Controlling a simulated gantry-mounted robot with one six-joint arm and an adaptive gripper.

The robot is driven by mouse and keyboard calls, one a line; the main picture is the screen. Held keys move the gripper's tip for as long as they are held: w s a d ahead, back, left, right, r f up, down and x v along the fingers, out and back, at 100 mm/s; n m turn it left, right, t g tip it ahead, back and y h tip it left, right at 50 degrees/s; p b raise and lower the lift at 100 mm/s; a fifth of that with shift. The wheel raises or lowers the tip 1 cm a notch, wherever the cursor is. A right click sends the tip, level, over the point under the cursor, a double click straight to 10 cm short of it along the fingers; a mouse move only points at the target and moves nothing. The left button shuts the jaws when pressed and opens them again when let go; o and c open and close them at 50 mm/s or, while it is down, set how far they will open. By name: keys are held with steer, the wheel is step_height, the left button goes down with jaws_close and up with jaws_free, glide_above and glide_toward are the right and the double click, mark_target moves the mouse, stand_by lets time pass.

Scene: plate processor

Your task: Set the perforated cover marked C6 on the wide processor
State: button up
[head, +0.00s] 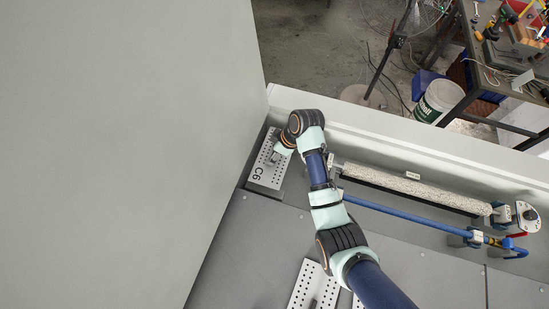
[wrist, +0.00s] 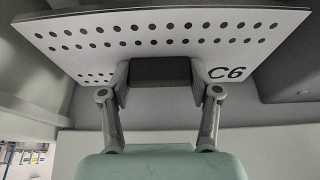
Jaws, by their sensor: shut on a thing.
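The perforated cover marked C6 (head: 259,174) is a white plate with rows of round holes, at the far left end of the grey deck in the head view. In the wrist view the cover (wrist: 190,22) spans the top, with its C6 mark at the right. My gripper (wrist: 160,78) is shut on the dark block-shaped grip of the cover. In the head view my gripper (head: 276,158) is partly hidden by my wrist. A dark gap shows along the cover's near edge; I cannot tell whether the cover is seated or held just above. No label identifies the wide processor.
A large grey panel (head: 110,140) rises close on the left. A pale ledge (head: 410,145) runs along the back. A speckled bar (head: 415,187) and a blue pipe (head: 400,218) lie to the right. Another perforated cover (head: 304,284) is at the bottom.

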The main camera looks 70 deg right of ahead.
steer(key=shift+f+b, duration=0.3)
steer(key=shift+f, duration=1.85)
steer(key=shift+f, duration=0.1)
steer(key=shift+f, duration=0.25)
steer(key=o, duration=1.3)
steer(key=shift+o, duration=0.2)
steer(key=shift+r, duration=0.15)
steer(key=p+v, duration=0.1)
steer(key=v, duration=1.1)
steer(key=shift+r+p, duration=0.25)
steer(key=shift+p, duration=0.1)
